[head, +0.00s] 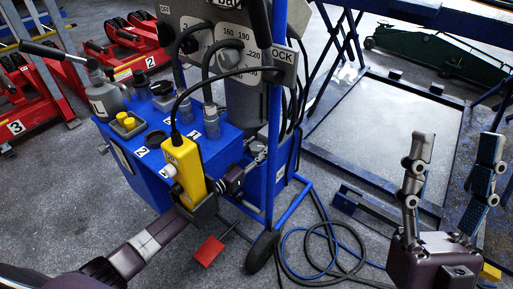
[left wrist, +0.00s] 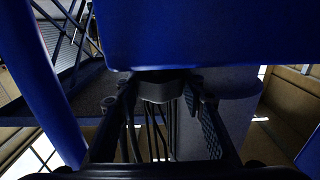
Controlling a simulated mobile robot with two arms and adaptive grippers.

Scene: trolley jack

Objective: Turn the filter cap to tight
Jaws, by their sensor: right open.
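A blue tank unit (head: 152,185) stands left of centre in the head view. On its top are a yellow cap (head: 127,121) and a dark round cap (head: 155,138); I cannot tell which cap is the filter cap. My left gripper (head: 238,178) is at the tank's right side, partly hidden behind the yellow pendant (head: 184,165). In the left wrist view, its fingers lie either side of a dark, rounded piece (left wrist: 160,87) below a blue surface; contact is unclear. My right gripper (head: 451,165) is open, empty and away from the tank, at the right.
A black cable runs to the pendant, and hoses rise from the tank top. A blue trolley frame (head: 280,100) and a wheel (head: 262,252) stand close right of my left gripper. A red tag (head: 209,251) hangs below. Red jacks (head: 130,45) stand behind; hoses loop on the floor.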

